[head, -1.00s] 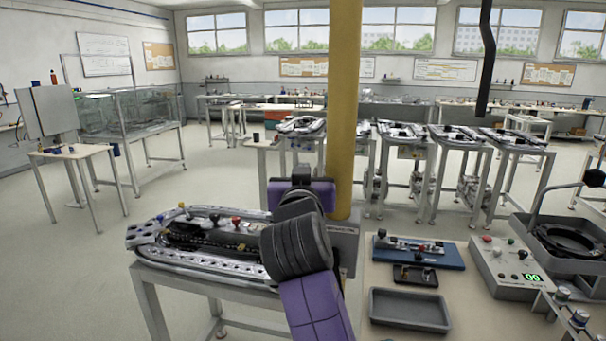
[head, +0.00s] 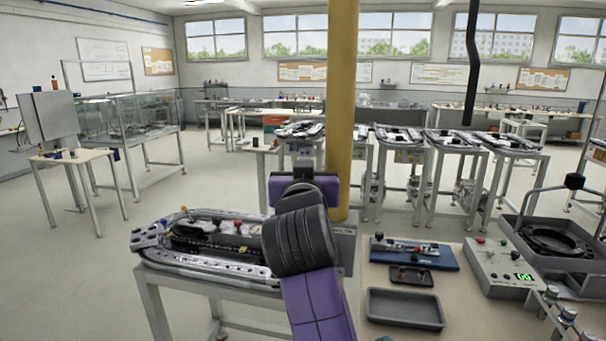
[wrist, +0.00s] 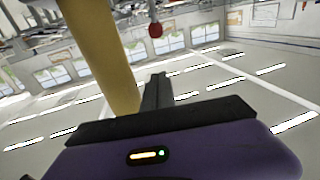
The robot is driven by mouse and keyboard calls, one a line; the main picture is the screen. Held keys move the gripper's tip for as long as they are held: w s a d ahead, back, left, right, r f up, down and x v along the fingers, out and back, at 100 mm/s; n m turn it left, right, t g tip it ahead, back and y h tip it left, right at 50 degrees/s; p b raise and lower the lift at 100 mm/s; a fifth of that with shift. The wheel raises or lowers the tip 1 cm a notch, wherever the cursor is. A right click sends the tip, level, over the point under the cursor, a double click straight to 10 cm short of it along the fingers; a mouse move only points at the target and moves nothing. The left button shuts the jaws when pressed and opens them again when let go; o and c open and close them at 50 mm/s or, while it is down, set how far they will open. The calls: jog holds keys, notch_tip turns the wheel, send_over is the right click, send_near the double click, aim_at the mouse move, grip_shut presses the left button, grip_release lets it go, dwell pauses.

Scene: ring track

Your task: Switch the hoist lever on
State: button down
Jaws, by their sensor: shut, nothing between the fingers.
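My gripper (wrist: 157,92) is shut and empty in the wrist view, its dark fingers together beyond the purple hand. That view looks tipped over, with ceiling lights below the windows. A red ball knob (wrist: 155,30) on a thin stem shows beyond the fingertips, apart from them in the picture. I cannot tell whether it is the hoist lever. In the head view my purple and black arm hides the fingers and part of the near ring track (head: 200,266). A black-knobbed bent lever (head: 574,182) stands at the right; I cannot tell what it works.
A yellow column (head: 343,110) rises close behind my arm and shows at the left in the wrist view. To the right are a grey tray (head: 405,322), a blue fixture (head: 440,262) and a control box (head: 505,275). Open floor lies at the left.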

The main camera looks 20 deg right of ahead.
jog(key=s+a+r+b, duration=0.1)
jog(key=s+a+r, duration=0.1)
jog(key=s+r, duration=0.3)
jog(key=shift+s+a, duration=0.25)
jog(key=shift+s, duration=0.25)
jog(key=shift+r, duration=0.1)
jog(key=s+a+r+n+t+y, duration=0.2)
jog(key=a+n+t+y, duration=0.1)
jog(key=a+n+t, duration=0.15)
jog(key=s+a+f+n+y, duration=0.1)
jog(key=s+f+y, duration=0.1)
jog(key=s+f, duration=0.35)
jog(key=s+a+f+n+y, duration=0.1)
jog(key=s+f+y, duration=0.1)
jog(key=f, duration=0.6)
jog(key=s+a+f+n+y, duration=0.1)
jog(key=s+f+y, duration=0.1)
jog(key=s+f, duration=0.35)
jog(key=s+d+f+g, duration=0.1)
jog(key=s+f+g, duration=0.1)
jog(key=s+f, duration=0.5)
jog(key=s+d+f+m+g, duration=0.1)
jog(key=s+d+f+g, duration=0.1)
jog(key=s+f, duration=0.5)
jog(key=s+d+f+m+g+h, duration=0.1)
jog(key=s+f, duration=0.7)
jog(key=s, duration=0.9)
jog(key=shift+d+g, duration=0.5)
jog(key=shift+g, duration=0.15)
